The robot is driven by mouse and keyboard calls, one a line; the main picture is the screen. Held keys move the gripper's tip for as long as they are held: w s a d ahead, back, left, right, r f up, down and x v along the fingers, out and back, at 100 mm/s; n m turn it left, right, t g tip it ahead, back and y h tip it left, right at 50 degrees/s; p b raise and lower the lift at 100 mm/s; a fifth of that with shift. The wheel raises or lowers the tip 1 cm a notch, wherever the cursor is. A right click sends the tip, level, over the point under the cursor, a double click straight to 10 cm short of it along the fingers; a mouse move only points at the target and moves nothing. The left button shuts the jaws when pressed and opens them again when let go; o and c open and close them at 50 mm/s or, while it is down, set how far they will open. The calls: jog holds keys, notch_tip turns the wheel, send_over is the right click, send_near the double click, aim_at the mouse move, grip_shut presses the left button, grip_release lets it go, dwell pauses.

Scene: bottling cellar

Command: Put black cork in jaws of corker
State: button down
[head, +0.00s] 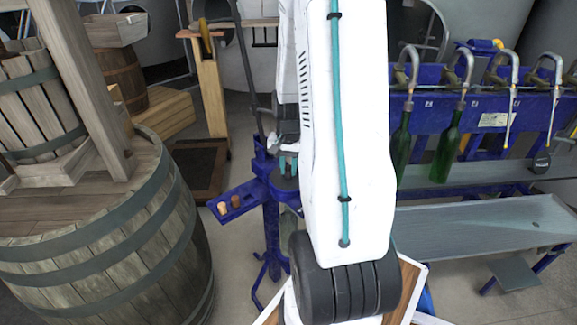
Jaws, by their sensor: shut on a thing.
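The blue floor corker (271,215) stands upright in the middle, partly behind my white arm. Its long dark lever rises at the back. Its side tray (232,204) holds a tan cork (222,208) and a brown cork (235,201); no black cork shows in it. My gripper (288,166), with teal fingertips, is at the corker's head. It is shut on a small dark thing, most likely the black cork, which is too small and covered to make out clearly. The corker's jaws are hidden around my gripper, so I cannot tell whether the held thing touches them.
A large barrel (95,255) with a wooden press on it fills the left. On the right is a blue bottle filler (480,105) with two green bottles (446,145) under its spouts. A grey bench (485,222) stands below. Some floor is bare left of the corker.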

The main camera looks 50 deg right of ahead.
jog(key=c, duration=1.2)
grip_release()
jog(key=shift+c, duration=0.2)
notch_tip(320, 180, up, 8)
jog(key=shift+f, duration=0.1)
